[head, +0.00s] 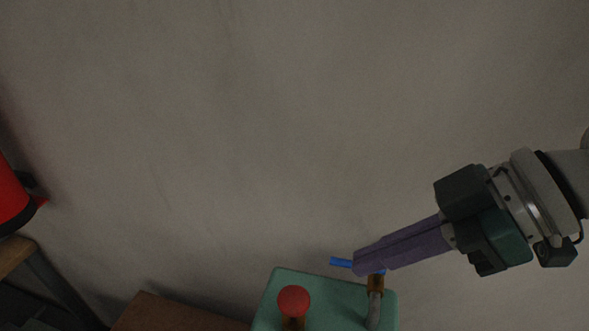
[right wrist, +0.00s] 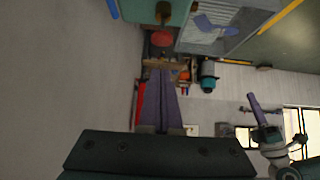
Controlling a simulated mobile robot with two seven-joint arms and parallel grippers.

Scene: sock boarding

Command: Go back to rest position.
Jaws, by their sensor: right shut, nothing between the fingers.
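My right gripper (head: 362,264) comes in from the right in the head view. Its purple fingers lie together, shut and empty, just above the far edge of a green machine top (head: 330,283). The fingers partly cover a lever with a blue end (head: 340,262), and I cannot tell whether they touch it. The right wrist view also shows these closed fingers (right wrist: 160,84). Another arm with purple fingers, which looks like my left gripper (right wrist: 256,108), stands at the right of the right wrist view. It is too small there to judge its jaws, and it is outside the head view.
A red ball knob (head: 293,300) stands on the green top, left of the fingers. A brown box (head: 175,313) and a table corner (head: 18,255) lie lower left, with a red object (head: 12,200) at the left edge.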

